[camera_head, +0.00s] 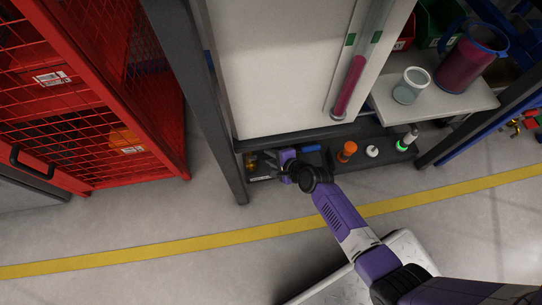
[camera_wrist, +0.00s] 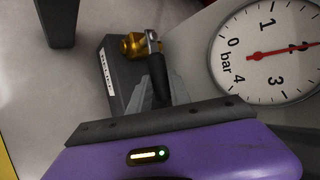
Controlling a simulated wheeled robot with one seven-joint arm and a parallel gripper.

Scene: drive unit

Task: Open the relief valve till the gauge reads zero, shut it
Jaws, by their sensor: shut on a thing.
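The relief valve (camera_wrist: 133,46) is a brass fitting on a dark grey block in the wrist view, with a metal stem and a black lever handle (camera_wrist: 158,72). My gripper (camera_wrist: 160,92) is shut on the black handle, which stands between its two grey fingers. The pressure gauge (camera_wrist: 262,70) is a white round dial marked 0 to 4 bar, cut off by the right edge. Its red needle points at about 2. In the head view my gripper (camera_head: 279,165) is at the left end of the low shelf. The valve is small there and the gauge face cannot be made out.
On the dark shelf to the right stand an orange knob (camera_head: 347,151), a white knob (camera_head: 372,151) and a green-lit part (camera_head: 404,143). A dark post (camera_head: 222,120) stands left of my gripper. A red mesh cage (camera_head: 95,100) is farther left. The floor in front is open.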

